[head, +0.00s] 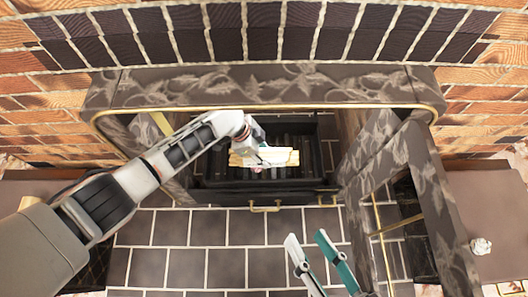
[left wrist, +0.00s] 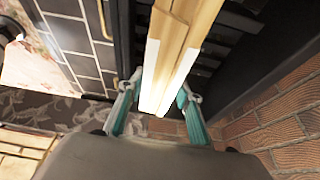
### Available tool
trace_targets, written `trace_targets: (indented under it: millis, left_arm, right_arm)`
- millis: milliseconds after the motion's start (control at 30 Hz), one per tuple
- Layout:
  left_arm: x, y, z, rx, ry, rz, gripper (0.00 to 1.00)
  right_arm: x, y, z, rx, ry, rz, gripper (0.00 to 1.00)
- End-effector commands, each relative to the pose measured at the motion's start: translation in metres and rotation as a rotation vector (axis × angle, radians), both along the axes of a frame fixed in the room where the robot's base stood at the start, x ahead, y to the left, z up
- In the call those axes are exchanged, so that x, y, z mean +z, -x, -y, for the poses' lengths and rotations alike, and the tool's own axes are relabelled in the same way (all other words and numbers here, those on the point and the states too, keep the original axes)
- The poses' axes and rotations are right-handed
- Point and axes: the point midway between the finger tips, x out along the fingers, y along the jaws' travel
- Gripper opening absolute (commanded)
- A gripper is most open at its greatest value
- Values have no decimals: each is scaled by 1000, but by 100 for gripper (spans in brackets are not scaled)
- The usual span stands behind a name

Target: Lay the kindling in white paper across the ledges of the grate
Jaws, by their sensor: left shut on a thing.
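The kindling (head: 282,158) is a bundle of pale wooden sticks with white paper on it. It lies crosswise over the dark grate (head: 300,130) inside the fireplace; I cannot tell whether it touches the ledges. My left gripper (head: 257,154) reaches in from the left and is shut on the kindling. In the left wrist view the sticks (left wrist: 185,30) run away from between the teal fingers (left wrist: 157,100), with white along their near sides. Dark grate bars show beyond them. My right gripper (head: 306,238) is open and empty above the hearth tiles, in front of the fireplace.
A patterned fireplace door (head: 405,165) stands open at the right, beside the opening. Brass handles (head: 265,208) sit below the grate. A carved lintel (head: 270,88) spans above my left arm. The tiled hearth (head: 185,228) is clear at left. A crumpled white thing (head: 481,246) lies far right.

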Motion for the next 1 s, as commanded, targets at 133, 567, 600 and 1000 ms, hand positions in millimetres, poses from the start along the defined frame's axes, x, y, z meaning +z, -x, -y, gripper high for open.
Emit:
trace_targets:
  millis: [133, 567, 600, 1000]
  left_arm:
    - [1, -1, 0, 0, 1, 1, 8]
    - [-7, 0, 0, 1, 1, -1, 8]
    - [-7, 0, 0, 1, 1, -1, 8]
    - [-12, 0, 0, 0, 0, 0, 52]
  right_arm:
    - [0, 0, 0, 0, 1, 0, 40]
    - [-6, 3, 0, 1, 1, -14, 40]
    - [-7, 3, 0, 1, 1, -14, 40]
    - [-10, 4, 0, -1, -1, -21, 40]
